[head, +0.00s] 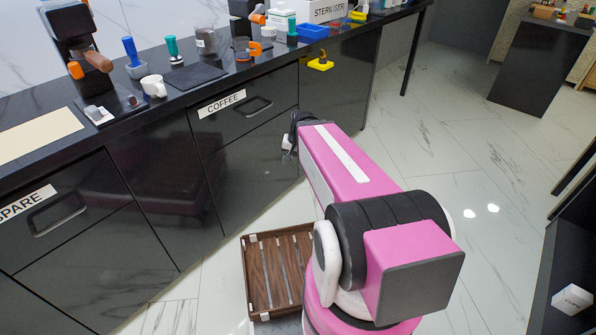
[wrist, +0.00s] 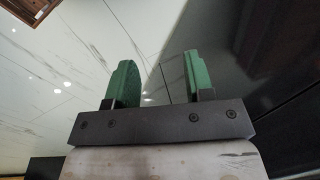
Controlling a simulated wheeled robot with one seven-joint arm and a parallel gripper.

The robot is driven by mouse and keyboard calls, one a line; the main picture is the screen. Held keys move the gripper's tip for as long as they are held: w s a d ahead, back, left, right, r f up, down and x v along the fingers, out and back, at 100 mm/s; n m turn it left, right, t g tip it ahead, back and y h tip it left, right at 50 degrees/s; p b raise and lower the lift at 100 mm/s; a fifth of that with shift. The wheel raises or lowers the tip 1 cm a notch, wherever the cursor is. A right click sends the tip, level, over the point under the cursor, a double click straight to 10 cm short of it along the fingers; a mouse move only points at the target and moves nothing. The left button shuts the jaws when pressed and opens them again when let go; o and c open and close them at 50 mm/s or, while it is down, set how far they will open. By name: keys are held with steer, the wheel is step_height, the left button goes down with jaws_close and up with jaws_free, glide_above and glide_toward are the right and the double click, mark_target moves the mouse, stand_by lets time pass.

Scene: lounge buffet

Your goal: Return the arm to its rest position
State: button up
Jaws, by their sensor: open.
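My gripper (wrist: 160,80) shows in the wrist view with its two green fingers apart and nothing between them. In the head view my pink and black arm reaches away from me toward the black counter front, and its far end stops close to the drawer marked COFFEE (head: 222,104). The gripper's fingers are hidden or too small to make out there.
The black counter (head: 150,125) runs along the left, with a white mug (head: 154,86), a dark mat (head: 195,75) and a blue tray (head: 313,31) on top.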

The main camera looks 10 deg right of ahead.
steer(key=s+f+n, duration=0.1)
steer(key=s+d+n+h, duration=0.1)
steer(key=s+f+n+h, duration=0.1)
steer(key=shift+s+d+f+n+g, duration=0.15)
steer(key=shift+s+f+n+g, duration=0.15)
steer(key=shift+s+n+g, duration=0.1)
stand_by(1.0)
